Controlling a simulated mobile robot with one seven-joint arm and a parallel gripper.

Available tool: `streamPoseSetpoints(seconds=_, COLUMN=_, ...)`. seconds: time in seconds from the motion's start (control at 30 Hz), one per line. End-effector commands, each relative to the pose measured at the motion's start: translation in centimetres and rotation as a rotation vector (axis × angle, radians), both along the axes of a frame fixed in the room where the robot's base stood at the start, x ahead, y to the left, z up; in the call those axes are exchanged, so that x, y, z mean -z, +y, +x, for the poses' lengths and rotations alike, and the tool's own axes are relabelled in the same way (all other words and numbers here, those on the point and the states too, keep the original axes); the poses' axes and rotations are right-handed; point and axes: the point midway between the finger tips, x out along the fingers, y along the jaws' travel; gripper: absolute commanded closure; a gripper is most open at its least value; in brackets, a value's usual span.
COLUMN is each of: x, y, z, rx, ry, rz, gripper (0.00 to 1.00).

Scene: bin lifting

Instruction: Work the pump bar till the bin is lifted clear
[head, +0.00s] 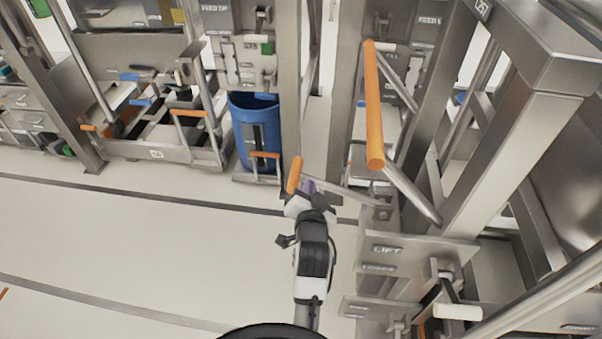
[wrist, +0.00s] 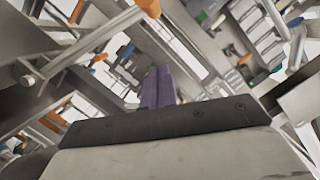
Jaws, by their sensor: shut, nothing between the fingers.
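My gripper (head: 309,187) is in the lower middle of the head view, its purple fingers shut and empty. The fingers also show in the wrist view (wrist: 158,88). A metal bar with a short orange grip (head: 295,174) runs left from a pivot by the LIFT and LOWER plates; the fingers are close beside the grip, and I cannot tell whether they touch it. A longer orange-gripped bar (head: 373,105) rises further right. I cannot tell which is the pump bar. In the wrist view an orange grip (wrist: 148,7) is at the top. A blue bin (head: 253,132) stands inside a metal frame.
The LIFT plate (head: 388,249) and LOWER plate are right of my arm, with a white-handled lever (head: 457,312) below. A thick steel frame (head: 515,150) blocks the right side. Open floor (head: 130,240) lies to the left.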

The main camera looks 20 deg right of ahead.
Motion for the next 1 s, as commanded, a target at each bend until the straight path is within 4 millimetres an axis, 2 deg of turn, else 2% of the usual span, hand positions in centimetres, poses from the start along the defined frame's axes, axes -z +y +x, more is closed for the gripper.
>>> streamPoseSetpoints(seconds=0.17, x=0.3, y=-0.6, z=2.6, rx=-0.001, ry=-0.001, rz=0.000, gripper=1.00)
streamPoseSetpoints(seconds=0.5, x=1.8, y=-2.4, z=9.4, rx=-0.001, ry=0.001, rz=0.000, gripper=1.00)
streamPoseSetpoints(seconds=0.7, x=4.4, y=-0.8, z=9.7, rx=-0.001, ry=0.003, rz=0.001, gripper=1.00)
streamPoseSetpoints(seconds=1.0, x=5.3, y=-0.3, z=9.9, rx=-0.001, ry=0.001, rz=0.000, gripper=1.00)
